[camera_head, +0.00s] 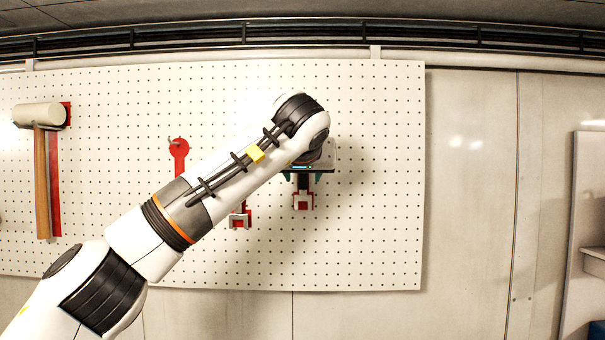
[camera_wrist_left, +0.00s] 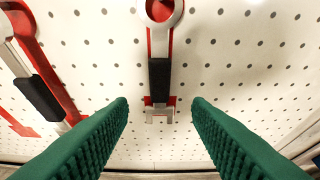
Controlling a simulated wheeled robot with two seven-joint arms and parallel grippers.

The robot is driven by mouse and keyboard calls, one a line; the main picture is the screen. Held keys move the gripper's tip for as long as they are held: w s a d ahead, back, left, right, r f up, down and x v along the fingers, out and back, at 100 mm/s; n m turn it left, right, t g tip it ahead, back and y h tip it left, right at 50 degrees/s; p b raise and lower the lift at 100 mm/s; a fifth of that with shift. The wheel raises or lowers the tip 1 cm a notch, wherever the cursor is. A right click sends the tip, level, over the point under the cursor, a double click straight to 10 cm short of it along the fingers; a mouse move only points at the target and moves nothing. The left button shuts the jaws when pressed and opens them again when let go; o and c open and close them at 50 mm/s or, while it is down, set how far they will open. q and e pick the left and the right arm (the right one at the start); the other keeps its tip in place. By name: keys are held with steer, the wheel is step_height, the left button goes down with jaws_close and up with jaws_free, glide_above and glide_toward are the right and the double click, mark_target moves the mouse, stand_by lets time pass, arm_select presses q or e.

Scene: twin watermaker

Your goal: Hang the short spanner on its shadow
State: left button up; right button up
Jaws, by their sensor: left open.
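A short spanner (camera_wrist_left: 159,80) with a black grip hangs upright on the pegboard over its red shadow (camera_wrist_left: 170,45), ring end up and open jaw down. Red shows around its edges, so it lies roughly on the shape. Its jaw end also shows in the head view (camera_head: 303,201), below my left gripper (camera_head: 302,178). My left gripper is open and empty. In the wrist view its green fingers (camera_wrist_left: 160,103) stand apart on either side of the spanner's lower end, with clear gaps. My forearm hides the gripper's upper part in the head view. My right gripper is not in view.
Another spanner (camera_head: 239,219) hangs to the left with red beside it, partly hidden by my arm. Further left is a bare red shadow (camera_head: 179,148) with a peg, and a mallet (camera_head: 41,170). The pegboard (camera_head: 380,200) is clear on the right. A shelf unit (camera_head: 588,220) stands far right.

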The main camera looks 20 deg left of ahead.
arm_select(q)
steer(key=shift+s, duration=0.1)
steer(key=b+v, duration=0.4)
steer(key=v, duration=0.8)
steer(key=shift+b, duration=0.3)
steer(key=shift+f, duration=0.1)
